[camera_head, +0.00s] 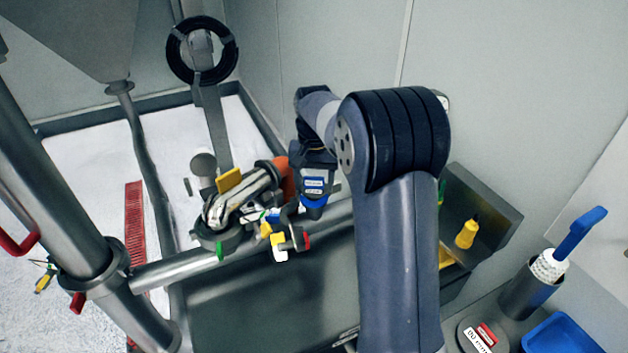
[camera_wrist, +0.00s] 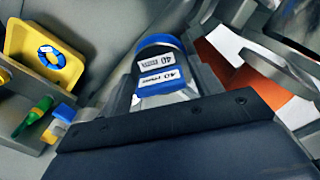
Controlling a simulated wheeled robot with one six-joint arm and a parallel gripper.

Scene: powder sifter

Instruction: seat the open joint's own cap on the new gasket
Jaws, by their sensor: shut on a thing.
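My gripper (camera_head: 315,168) points down near the centre of the head view, at the end of my arm. It is shut on a grey part with blue bands and white labels (camera_head: 314,186), which seems to be the cap. I cannot tell which joint is open. I cannot make out the gasket.
An orange part (camera_head: 284,180) is close left of my gripper. Small coloured tags (camera_head: 280,243) crowd the pipe. A grey tray (camera_head: 487,222) holds a yellow bottle (camera_head: 467,233). A blue bin (camera_head: 562,335) stands lower right. A yellow holder (camera_wrist: 45,55) shows in the wrist view.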

